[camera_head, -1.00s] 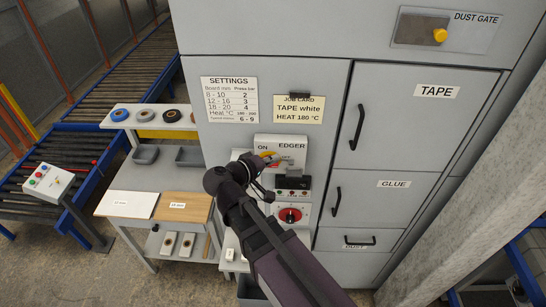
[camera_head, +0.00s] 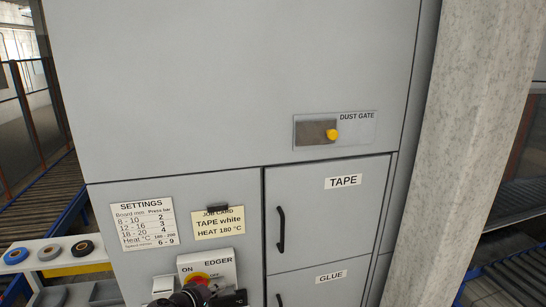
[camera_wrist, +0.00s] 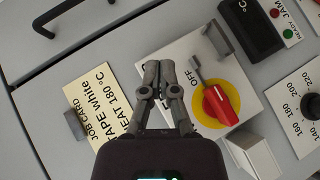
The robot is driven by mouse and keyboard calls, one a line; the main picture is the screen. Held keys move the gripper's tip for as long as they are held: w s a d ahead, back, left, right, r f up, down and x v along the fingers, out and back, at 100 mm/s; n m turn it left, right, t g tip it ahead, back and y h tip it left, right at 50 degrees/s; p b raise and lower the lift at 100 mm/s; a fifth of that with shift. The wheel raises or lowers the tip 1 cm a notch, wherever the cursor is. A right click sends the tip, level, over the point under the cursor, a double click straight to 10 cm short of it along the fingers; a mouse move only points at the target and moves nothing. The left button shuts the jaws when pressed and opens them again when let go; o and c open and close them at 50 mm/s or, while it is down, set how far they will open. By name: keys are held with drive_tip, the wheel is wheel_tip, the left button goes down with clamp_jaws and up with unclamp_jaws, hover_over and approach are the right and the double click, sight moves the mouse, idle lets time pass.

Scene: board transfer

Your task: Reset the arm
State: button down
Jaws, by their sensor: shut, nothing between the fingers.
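My gripper (camera_wrist: 160,72) shows in the wrist view with its two dark fingers together and nothing between them. It is in front of the edger's grey panel, between the job card (camera_wrist: 98,105) and the main switch. The switch has a red handle (camera_wrist: 220,104) on a yellow disc (camera_wrist: 234,92), with an OFF label beside it. In the head view my arm's end shows at the bottom edge, in front of the EDGER switch plate (camera_head: 222,268), and covers part of it. I cannot make out the fingertips there.
The grey cabinet carries a settings sheet (camera_head: 147,222), a TAPE door (camera_head: 335,215), a GLUE door (camera_head: 320,290) and a dust gate with a yellow knob (camera_head: 332,135). Tape rolls (camera_head: 48,252) lie on a shelf at left. A concrete pillar (camera_head: 470,120) stands at right.

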drive_tip(key=s+d+f+m+g+y+b, duration=0.1)
drive_tip(key=d+f+m+g+y+b, duration=0.2)
drive_tip(key=d+f+b, duration=0.7)
drive_tip(key=d+f+m+g+y+b, duration=0.4)
drive_tip(key=d+f+g+b, duration=0.4)
drive_tip(key=d+f, duration=1.4)
drive_tip(key=f+m+b, duration=0.1)
drive_tip(key=b, duration=0.1)
drive_tip(key=shift+s+b, duration=0.35)
drive_tip(key=shift+d, duration=0.1)
